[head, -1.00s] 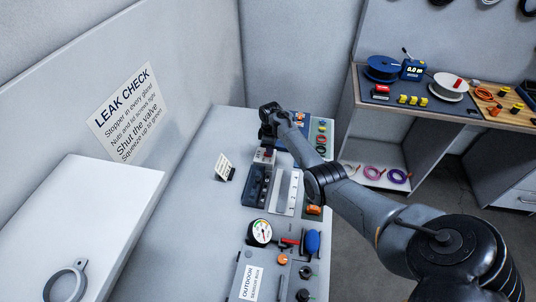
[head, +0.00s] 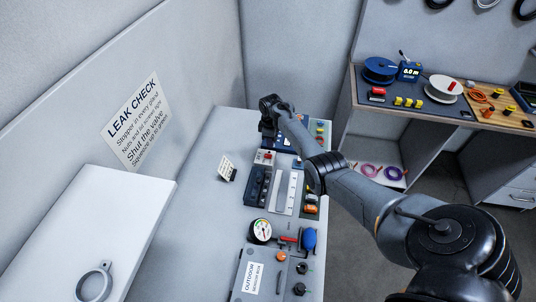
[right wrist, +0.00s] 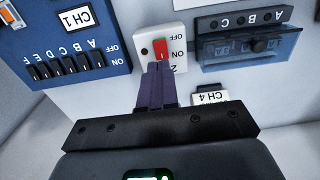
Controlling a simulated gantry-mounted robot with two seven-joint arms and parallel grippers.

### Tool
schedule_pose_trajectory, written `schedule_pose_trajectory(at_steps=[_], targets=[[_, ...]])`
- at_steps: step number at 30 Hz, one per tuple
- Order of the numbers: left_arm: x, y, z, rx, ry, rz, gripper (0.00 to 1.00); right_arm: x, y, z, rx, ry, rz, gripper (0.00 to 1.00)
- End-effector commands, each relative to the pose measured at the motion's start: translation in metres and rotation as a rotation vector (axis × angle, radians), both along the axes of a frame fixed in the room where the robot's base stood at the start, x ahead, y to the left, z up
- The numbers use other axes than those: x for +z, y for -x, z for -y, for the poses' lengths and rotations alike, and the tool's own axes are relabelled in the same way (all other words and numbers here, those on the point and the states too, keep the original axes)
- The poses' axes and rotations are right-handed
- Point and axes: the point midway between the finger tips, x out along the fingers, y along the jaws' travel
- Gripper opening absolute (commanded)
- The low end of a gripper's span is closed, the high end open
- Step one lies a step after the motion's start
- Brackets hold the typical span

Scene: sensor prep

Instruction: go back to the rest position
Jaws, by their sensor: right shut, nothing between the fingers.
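My right gripper (head: 267,144) is at the far end of the grey bench (head: 205,215), pointing down, beside a small white box with a red switch (head: 265,156). In the right wrist view its two dark purple fingers (right wrist: 157,85) are together, with nothing between them. Their tips are just below the red rocker switch (right wrist: 162,49), which is marked ON and OFF; I cannot tell whether they touch it. My right arm reaches across the bench from the lower right. My left gripper is not in view.
A blue switch box (right wrist: 60,50) and a clear-covered blue block (right wrist: 250,47) flank the switch. A small sign (head: 227,168), a pressure gauge (head: 260,230) and a grey sensor box (head: 262,275) stand on the bench. A white raised shelf (head: 90,225) is at left.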

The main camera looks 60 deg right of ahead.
Motion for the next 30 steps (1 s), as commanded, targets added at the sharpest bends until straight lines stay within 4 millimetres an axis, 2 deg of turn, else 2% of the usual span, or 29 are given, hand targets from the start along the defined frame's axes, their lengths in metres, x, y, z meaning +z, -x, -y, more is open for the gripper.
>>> schedule_pose_trajectory(at_steps=[13, 20, 23, 26, 30], targets=[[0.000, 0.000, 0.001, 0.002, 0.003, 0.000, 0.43, -0.001, 0.001, 0.000, -0.001, 0.007, -0.001, 0.00], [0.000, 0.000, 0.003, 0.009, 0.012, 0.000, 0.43, -0.014, 0.013, -0.008, -0.021, 0.108, -0.015, 0.00], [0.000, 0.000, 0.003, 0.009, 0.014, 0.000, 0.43, -0.023, 0.024, -0.025, -0.030, 0.185, -0.010, 0.00], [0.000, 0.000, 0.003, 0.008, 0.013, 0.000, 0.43, -0.033, 0.038, -0.057, -0.033, 0.252, 0.009, 0.00], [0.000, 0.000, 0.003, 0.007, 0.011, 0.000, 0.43, -0.043, 0.065, -0.121, -0.028, 0.301, 0.067, 0.00]])
